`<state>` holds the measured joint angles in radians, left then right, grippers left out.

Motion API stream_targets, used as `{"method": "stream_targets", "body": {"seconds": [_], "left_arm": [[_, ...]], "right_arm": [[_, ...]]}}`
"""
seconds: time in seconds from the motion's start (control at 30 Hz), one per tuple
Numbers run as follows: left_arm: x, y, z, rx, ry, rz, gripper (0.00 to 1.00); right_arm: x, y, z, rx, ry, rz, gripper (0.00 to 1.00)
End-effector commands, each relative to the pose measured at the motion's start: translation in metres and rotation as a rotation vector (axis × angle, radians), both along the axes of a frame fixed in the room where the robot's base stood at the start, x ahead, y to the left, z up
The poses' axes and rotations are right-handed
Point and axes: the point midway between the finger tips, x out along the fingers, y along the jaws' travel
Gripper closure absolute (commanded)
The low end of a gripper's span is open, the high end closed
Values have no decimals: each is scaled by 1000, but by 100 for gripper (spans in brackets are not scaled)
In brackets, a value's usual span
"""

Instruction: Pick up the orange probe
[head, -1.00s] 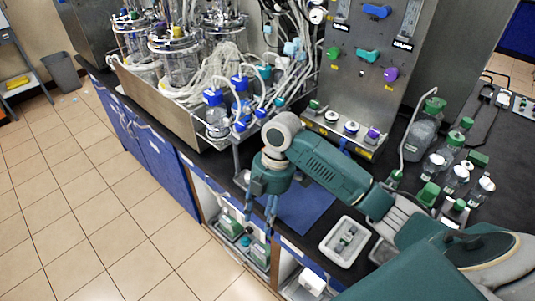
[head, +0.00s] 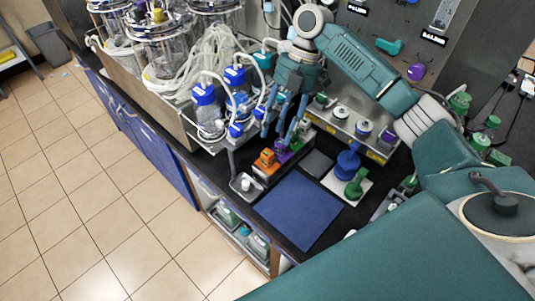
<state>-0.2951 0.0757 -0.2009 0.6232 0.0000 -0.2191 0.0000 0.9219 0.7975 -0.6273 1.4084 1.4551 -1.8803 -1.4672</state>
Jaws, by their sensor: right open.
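The orange probe (head: 267,158) stands in a small dark rack (head: 262,175) on the black bench, at the rack's near left part. A purple piece (head: 283,145) is beside it, behind and to the right. My right gripper (head: 279,137) points down above the rack, its blue-grey fingers apart with nothing seen between them. Its fingertips look just behind and above the orange probe, nearer the purple piece; I cannot tell the exact height. My left gripper is out of view.
Blue-capped bottles (head: 207,110) with tubing stand close left of my gripper. A blue mat (head: 300,209) lies bare in front. A blue stand (head: 347,163) and green stand (head: 355,185) are to the right.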

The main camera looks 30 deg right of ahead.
Motion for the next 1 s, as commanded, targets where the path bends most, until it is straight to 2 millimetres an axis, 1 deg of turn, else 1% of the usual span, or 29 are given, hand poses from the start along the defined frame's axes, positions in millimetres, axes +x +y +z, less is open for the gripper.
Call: {"method": "stream_targets", "body": {"seconds": [0.03,0.2,0.3,0.43,0.53,0.6,0.67,0.8,0.87,1.0], "left_arm": [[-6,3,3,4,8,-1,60],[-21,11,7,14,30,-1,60],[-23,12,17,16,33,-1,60],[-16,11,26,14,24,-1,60],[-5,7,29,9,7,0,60],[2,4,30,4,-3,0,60],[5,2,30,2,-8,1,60],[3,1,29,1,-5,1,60],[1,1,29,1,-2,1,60],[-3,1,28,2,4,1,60]], "right_arm": [[-1,2,-4,0,0,0,56],[-2,7,-14,-1,0,-1,56],[-4,15,-24,0,3,0,56],[-5,24,-43,-1,2,1,56],[-6,27,-53,-1,0,-1,56],[-6,28,-57,-2,-1,-1,56],[-6,28,-58,-2,-2,-2,56],[-6,28,-58,-2,-2,-2,56],[-6,28,-58,-2,-2,-2,66],[-6,28,-58,-1,-2,-2,94]]}}
